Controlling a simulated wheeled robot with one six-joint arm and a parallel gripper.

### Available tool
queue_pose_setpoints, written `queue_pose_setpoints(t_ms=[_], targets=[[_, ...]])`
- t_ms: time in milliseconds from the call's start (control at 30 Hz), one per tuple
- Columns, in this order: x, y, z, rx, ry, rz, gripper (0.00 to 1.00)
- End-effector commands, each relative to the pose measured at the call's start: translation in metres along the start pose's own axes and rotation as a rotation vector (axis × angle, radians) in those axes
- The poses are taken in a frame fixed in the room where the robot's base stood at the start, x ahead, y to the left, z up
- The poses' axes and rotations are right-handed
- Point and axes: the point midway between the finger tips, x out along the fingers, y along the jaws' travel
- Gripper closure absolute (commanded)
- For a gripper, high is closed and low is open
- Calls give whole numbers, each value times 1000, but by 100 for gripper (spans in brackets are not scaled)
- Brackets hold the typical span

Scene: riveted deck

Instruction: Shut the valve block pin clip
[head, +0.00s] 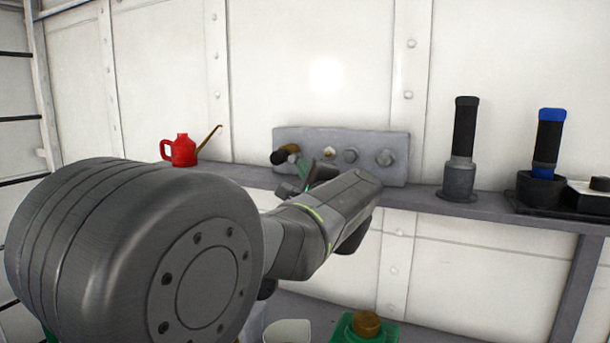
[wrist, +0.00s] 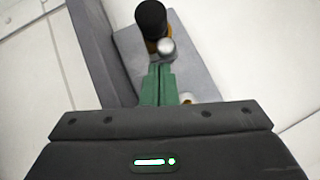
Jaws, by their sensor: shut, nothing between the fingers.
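The valve block (head: 370,142) is a grey plate with a row of bolt-like fittings, standing on the shelf against the wall. At its left end a black-tipped part (head: 279,157) with brass behind it sticks out. The wrist view shows this black knob (wrist: 151,18) above a silvery rounded piece (wrist: 166,47), with brass partly hidden behind. I cannot tell which piece is the pin clip. My gripper (wrist: 160,68) is shut and empty, its green fingertips just below the silvery piece; contact is unclear. In the head view my arm hides the lower part of the block.
A red oil can (head: 181,151) stands left on the shelf (head: 420,197). A black-handled tool (head: 463,145) and a blue-capped one (head: 548,145) stand to the right. A green container with a brass cap (head: 366,325) sits below. The wall above is clear.

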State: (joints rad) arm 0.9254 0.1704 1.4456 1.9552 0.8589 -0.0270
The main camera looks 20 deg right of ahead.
Motion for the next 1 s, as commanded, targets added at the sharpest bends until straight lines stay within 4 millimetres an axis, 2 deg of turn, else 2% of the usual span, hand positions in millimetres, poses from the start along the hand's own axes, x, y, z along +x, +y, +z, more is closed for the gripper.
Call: queue_pose_setpoints(t_ms=[1000], targets=[[1,8,1,107,0,-108,100]])
